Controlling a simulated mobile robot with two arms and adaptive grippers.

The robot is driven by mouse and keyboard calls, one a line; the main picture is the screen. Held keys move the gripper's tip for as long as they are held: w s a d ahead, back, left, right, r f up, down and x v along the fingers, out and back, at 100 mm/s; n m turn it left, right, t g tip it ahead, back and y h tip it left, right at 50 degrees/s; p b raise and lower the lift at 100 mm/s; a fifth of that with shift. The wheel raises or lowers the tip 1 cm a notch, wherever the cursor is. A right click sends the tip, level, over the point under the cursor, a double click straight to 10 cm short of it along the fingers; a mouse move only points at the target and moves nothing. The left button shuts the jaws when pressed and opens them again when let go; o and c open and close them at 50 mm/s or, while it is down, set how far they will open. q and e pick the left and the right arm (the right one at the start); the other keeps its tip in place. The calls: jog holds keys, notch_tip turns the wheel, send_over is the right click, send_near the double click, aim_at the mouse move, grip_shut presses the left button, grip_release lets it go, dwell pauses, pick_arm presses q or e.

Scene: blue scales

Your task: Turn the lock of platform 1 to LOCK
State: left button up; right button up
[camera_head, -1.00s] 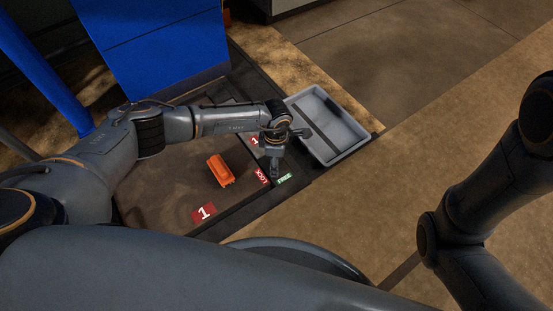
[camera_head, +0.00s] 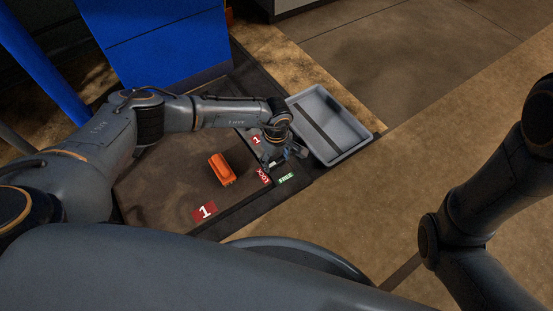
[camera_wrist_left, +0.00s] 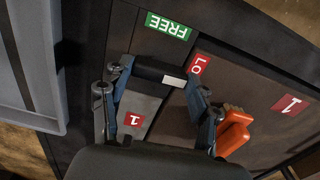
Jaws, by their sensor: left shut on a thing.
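Platform 1 (camera_head: 160,195) is a dark scale plate with a red "1" label (camera_head: 205,210). At its front right corner are a red LOCK label (camera_head: 263,176) and a green FREE label (camera_head: 286,178). In the left wrist view, the lock's dark bar (camera_wrist_left: 155,73) lies between my fingertips, its pale end (camera_wrist_left: 174,81) close to the LOCK label (camera_wrist_left: 197,65), which is partly covered. The FREE label (camera_wrist_left: 168,26) is fully visible there. My left gripper (camera_head: 279,160) is shut on the lock bar. My right gripper is out of view; only my right arm shows.
An orange object (camera_head: 221,169) lies on the platform, close to one left finger in the wrist view. A grey tray (camera_head: 350,143) sits right of the gripper. A blue cabinet (camera_head: 155,40) stands behind. Open floor lies to the right.

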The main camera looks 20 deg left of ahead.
aim_at(276, 162)
pick_arm(q)
jog(key=shift+m, duration=0.4)
jog(key=o, duration=1.2)
jog(key=shift+c, duration=0.2)
notch_tip(276, 162, up, 12)
jog(key=shift+f, duration=0.1)
